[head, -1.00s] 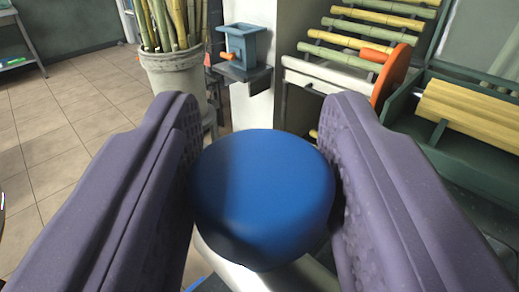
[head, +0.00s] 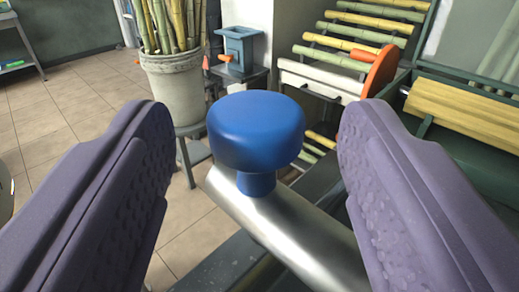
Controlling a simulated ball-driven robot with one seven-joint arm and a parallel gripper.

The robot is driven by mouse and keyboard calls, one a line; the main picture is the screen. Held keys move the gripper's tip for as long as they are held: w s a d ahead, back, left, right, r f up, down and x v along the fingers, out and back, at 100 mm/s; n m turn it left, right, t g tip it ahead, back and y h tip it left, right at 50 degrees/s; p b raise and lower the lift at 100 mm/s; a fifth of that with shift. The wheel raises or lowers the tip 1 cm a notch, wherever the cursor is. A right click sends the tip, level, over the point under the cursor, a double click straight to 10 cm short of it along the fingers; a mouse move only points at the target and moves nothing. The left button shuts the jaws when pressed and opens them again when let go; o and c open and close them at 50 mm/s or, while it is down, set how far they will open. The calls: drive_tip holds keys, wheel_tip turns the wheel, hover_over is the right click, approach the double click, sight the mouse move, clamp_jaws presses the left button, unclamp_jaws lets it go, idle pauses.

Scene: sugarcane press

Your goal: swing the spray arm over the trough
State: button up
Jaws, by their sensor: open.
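A blue round knob (head: 255,133) stands upright on a short blue neck at the end of a shiny metal tube, which looks like the spray arm (head: 285,230). The tube runs from the knob toward the lower right of the head view. My gripper (head: 255,135) is open, with one purple finger on each side of the knob and a clear gap at both sides. The knob appears a little beyond the fingertips. I cannot tell which part is the trough; a dark green-grey edge (head: 225,265) shows below the tube.
A pot (head: 177,92) of cane stalks stands on a stool behind left. A small blue device (head: 240,47) sits on a dark stand beside it. Tiled floor lies open at left.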

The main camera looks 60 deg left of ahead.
drive_tip(key=shift+v, duration=2.15)
